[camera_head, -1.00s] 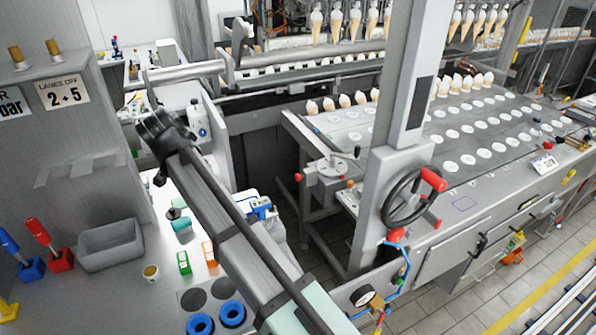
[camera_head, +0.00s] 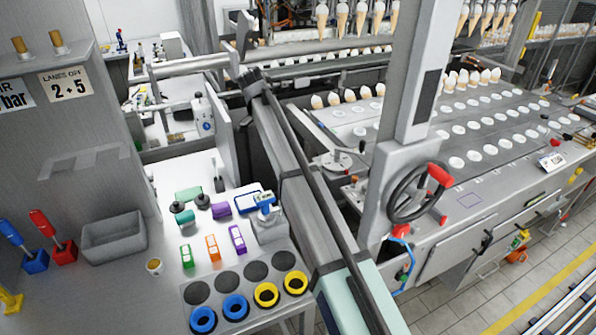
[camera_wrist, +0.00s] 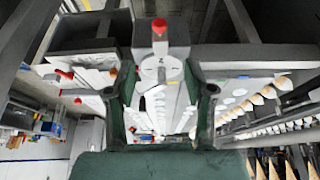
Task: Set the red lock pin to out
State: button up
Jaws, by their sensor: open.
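In the wrist view, a red knob (camera_wrist: 159,27), which looks like the lock pin, stands at the top of a grey bracket with a round dial plate (camera_wrist: 160,70). My gripper (camera_wrist: 160,88) is open, with its two dark green fingers spread to either side below the knob. Nothing is between the fingertips, and the knob is apart from them. In the head view, my arm crosses the middle and covers the spot beside the round plate (camera_head: 333,162). The knob is hidden there, and my fingers cannot be made out. I cannot tell whether the pin is in or out.
A handwheel (camera_head: 415,195) with a red grip stands right of my arm, on a grey upright post (camera_head: 408,90). A bench on the left holds blue rings (camera_head: 235,307), yellow rings (camera_head: 266,294) and a grey bin (camera_head: 114,237). A second red knob (camera_wrist: 65,74) shows in the wrist view.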

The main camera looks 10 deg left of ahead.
jog(key=p+x, duration=0.4)
jog(key=x, duration=1.2)
jog(key=shift+d, duration=0.1)
